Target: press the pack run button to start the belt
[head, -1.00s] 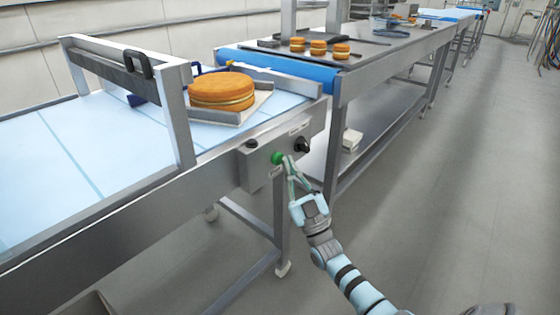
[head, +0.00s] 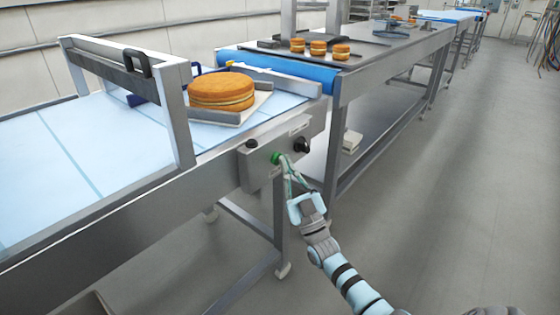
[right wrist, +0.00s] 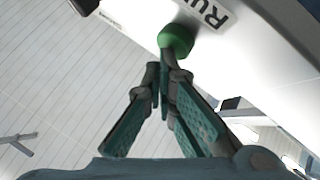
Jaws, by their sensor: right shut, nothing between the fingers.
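The green run button (head: 276,157) sits on the grey control box (head: 262,167) on the side of the belt frame. In the right wrist view the button (right wrist: 176,38) is close up, beside a label (right wrist: 212,10) of which "Run" can be read. My right gripper (head: 284,160) is shut and empty, with its fingertips at the button from the right in the head view. In the right wrist view the closed fingertips (right wrist: 163,72) overlap the button's lower edge; I cannot tell whether it is pushed in. My left gripper is not in view.
A dark knob (head: 301,145) and a black button (head: 251,143) are on the same box. A large round cake (head: 222,91) sits on a board on the white belt (head: 90,150). A table with small cakes (head: 318,48) stands behind. The floor at right is clear.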

